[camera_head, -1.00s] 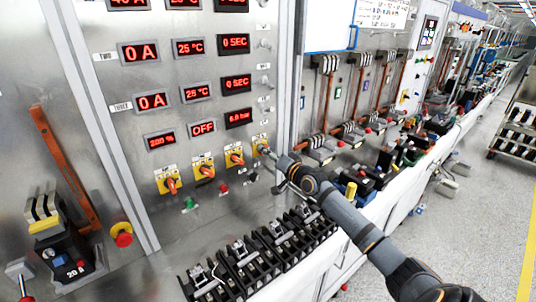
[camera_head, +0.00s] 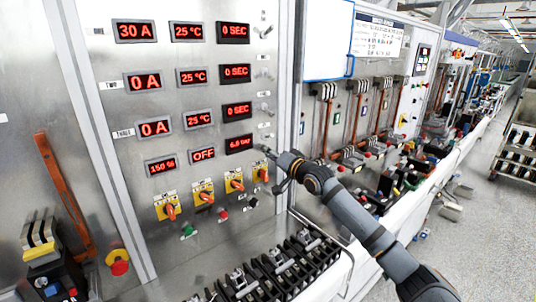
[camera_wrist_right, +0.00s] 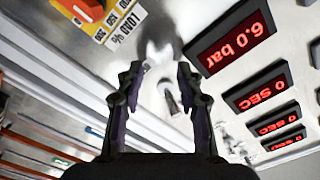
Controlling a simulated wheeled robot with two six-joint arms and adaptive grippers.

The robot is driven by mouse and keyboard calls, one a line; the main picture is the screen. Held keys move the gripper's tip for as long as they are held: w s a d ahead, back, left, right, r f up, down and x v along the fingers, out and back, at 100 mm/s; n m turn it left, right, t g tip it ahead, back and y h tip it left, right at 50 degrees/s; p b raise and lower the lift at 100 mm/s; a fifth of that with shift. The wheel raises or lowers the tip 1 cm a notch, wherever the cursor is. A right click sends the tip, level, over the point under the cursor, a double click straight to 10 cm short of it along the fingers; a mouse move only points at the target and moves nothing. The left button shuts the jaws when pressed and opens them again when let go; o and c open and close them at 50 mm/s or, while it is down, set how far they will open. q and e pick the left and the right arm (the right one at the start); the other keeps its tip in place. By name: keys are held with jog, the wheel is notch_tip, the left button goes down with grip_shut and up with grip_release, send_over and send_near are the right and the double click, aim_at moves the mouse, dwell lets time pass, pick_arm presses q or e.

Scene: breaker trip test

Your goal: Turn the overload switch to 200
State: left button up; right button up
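Several yellow rotary switches with orange knobs sit in a row on the grey panel (camera_head: 85,60). The rightmost switch (camera_head: 261,173) shows just below my right gripper (camera_head: 264,150), which is apart from its knob. An orange knob (camera_wrist_right: 86,9) with an upside-down percent label (camera_wrist_right: 124,22) shows there at the upper left, outside the fingers. The percent display (camera_head: 161,166) reads 150 %. My left gripper is not in view.
Red displays fill the panel, including one reading 6.0 bar (camera_head: 239,144). Green (camera_head: 187,230) and red (camera_head: 222,215) buttons sit below the switches. Black terminal blocks (camera_head: 275,262) stand on the bench. A red emergency button (camera_head: 119,264) is at lower left.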

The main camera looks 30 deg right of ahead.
jog(key=n+p, duration=0.9)
jog(key=p, duration=0.2)
send_near(267, 174)
jog(key=w+b, duration=0.3)
jog(key=b, duration=0.1)
jog(key=w+b, duration=0.3)
jog(key=b, duration=0.1)
jog(key=w+b, duration=0.2)
jog(key=b, duration=0.2)
jog(key=shift+w+a+f, duration=0.25)
jog(key=shift+w+a, duration=0.15)
jog(key=shift+w+b, duration=0.25)
jog(key=shift+b, duration=0.1)
jog(key=shift+w+r, duration=0.15)
jog(key=shift+r, duration=0.15)
